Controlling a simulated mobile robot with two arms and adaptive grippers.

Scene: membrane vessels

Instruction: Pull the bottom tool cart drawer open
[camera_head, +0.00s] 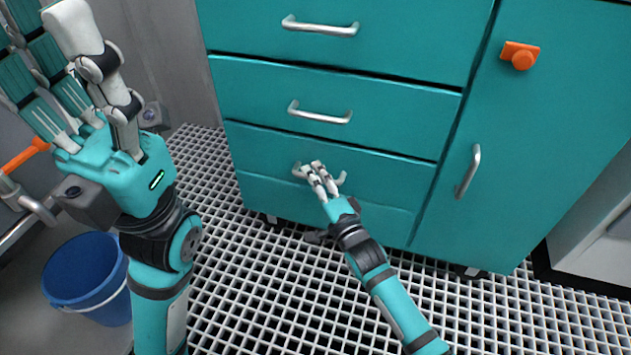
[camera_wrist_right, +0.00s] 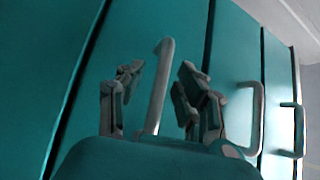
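The tool cart is a teal cabinet with stacked drawers. Its bottom drawer (camera_head: 265,155) has a silver bar handle (camera_head: 300,171), which also shows upright in the right wrist view (camera_wrist_right: 158,85). I cannot tell whether this drawer stands slightly out. My right gripper (camera_head: 322,178) is at this handle and covers its middle in the head view. In the right wrist view its two fingers (camera_wrist_right: 157,100) stand apart on either side of the handle, with gaps to it. My left gripper (camera_head: 92,75) is raised at the left, away from the cart; its opening is unclear.
Two drawers with handles (camera_head: 320,114) are above. At the right is a cart door (camera_head: 545,150) with a vertical handle (camera_head: 468,172) and an orange knob (camera_head: 521,55). A blue bucket (camera_head: 88,280) stands at the lower left. The grated floor (camera_head: 260,300) before the cart looks clear.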

